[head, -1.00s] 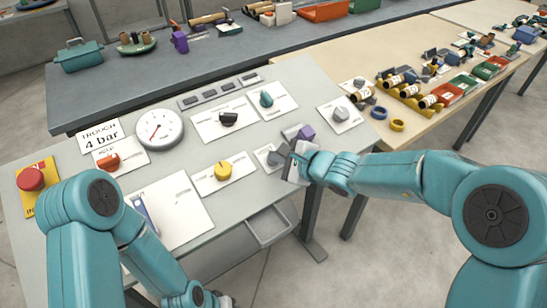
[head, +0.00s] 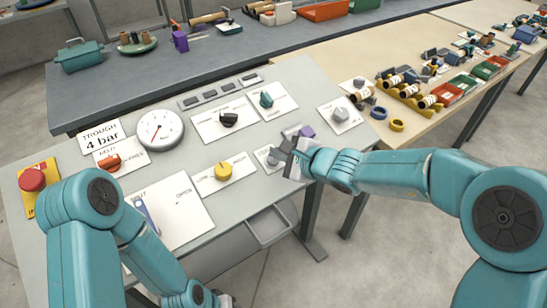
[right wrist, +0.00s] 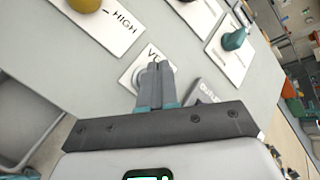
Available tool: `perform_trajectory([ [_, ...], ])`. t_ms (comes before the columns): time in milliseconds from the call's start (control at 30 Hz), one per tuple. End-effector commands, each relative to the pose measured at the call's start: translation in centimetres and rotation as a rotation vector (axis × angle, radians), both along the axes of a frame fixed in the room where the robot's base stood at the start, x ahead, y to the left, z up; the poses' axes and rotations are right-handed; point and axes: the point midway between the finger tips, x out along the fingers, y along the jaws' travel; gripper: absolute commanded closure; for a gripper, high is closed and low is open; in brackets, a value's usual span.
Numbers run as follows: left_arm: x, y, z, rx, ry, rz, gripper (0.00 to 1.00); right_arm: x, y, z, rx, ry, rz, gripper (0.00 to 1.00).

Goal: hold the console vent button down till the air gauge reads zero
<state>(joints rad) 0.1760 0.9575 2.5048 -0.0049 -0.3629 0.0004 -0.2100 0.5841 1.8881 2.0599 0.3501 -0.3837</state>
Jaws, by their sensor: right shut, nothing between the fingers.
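The air gauge (head: 160,130) is a round white dial at the console's left; its exact reading is too small to tell. The vent button (right wrist: 146,77) is a grey round button on a white plate, partly hidden behind my fingers in the right wrist view. Its plate (head: 266,156) shows in the head view, just left of my right gripper (head: 281,160). My right gripper is shut and empty, with its fingertips (right wrist: 158,68) over the button. Whether they touch or press it cannot be told.
The console (head: 250,205) also bears a red mushroom button (head: 32,180), a yellow knob (head: 223,170), a black knob (head: 228,119) and a teal knob (head: 266,100). A purple part (head: 307,131) is close beside my right gripper.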

Motion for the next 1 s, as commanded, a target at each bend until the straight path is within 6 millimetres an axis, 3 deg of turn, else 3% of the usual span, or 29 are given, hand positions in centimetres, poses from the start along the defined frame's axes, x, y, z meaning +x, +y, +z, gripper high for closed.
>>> perform_trajectory([
  [167, 0.0, 0.0, 0.3, 0.0, 0.0, 0.0, 0.53, -0.1, -0.1, 0.5, 0.0, -0.001, -0.001, 1.0],
  [600, 0.0, 0.0, 2.7, 0.0, 0.0, 0.0, 0.53, -1.1, -0.8, 4.6, 0.0, -0.001, 0.0, 1.0],
  [1000, 0.0, 0.0, 2.7, 0.0, 0.0, 0.0, 0.53, -1.3, -0.9, 4.7, 0.0, 0.0, 0.0, 1.0],
])
